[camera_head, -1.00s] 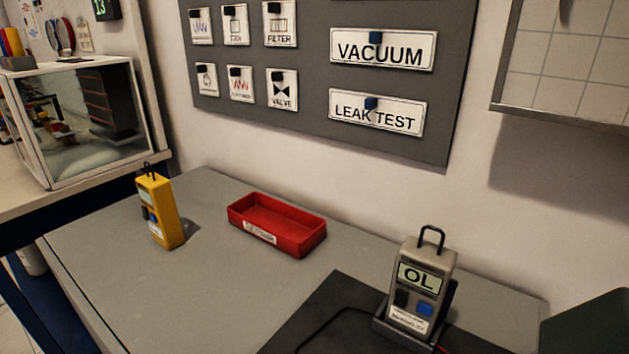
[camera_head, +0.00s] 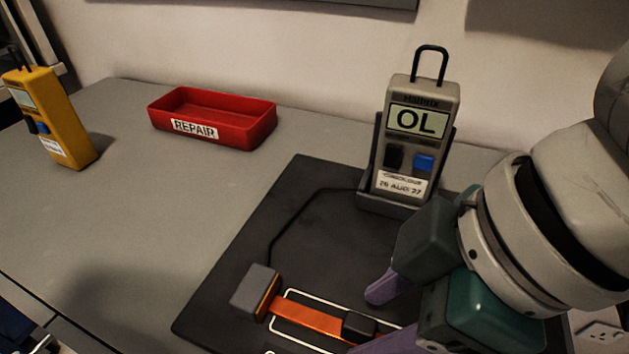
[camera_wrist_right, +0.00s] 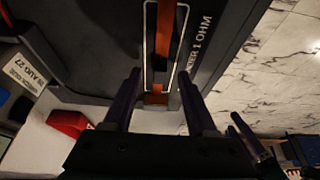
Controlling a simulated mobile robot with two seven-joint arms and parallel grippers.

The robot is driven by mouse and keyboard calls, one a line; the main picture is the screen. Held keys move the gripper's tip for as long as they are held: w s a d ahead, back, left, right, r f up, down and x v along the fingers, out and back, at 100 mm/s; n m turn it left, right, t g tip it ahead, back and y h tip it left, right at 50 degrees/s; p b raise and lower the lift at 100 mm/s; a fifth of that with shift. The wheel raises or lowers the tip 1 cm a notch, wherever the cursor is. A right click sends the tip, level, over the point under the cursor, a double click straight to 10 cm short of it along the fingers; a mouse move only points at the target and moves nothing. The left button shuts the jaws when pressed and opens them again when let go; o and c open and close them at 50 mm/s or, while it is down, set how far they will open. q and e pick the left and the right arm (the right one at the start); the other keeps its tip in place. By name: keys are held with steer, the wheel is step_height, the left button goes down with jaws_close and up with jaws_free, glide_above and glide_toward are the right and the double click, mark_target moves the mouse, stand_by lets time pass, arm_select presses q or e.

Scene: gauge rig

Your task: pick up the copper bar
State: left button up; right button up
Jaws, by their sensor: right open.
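The copper bar (camera_head: 310,318) lies on the black mat inside a white outline, with one dark block (camera_head: 255,290) at its left end and another (camera_head: 360,326) on it further right. My right gripper (camera_head: 378,315) is open above the mat, its purple fingers on either side of the bar's right part in the head view. In the right wrist view the bar (camera_wrist_right: 163,30) runs up the picture between the two fingers (camera_wrist_right: 158,95); I see no contact. What looks like my left gripper (camera_wrist_right: 243,130) shows small and dark at the lower right there.
A grey meter (camera_head: 415,135) reading OL stands in a holder on the mat (camera_head: 225,300), behind my right gripper. A red REPAIR tray (camera_head: 213,118) and a yellow meter (camera_head: 52,118) stand to the left. The grey bench between them and the mat is clear.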

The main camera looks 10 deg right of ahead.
steer(key=shift+x, duration=0.85)
steer(key=shift+r, duration=0.1)
steer(key=shift+c, duration=0.4)
jaws_close()
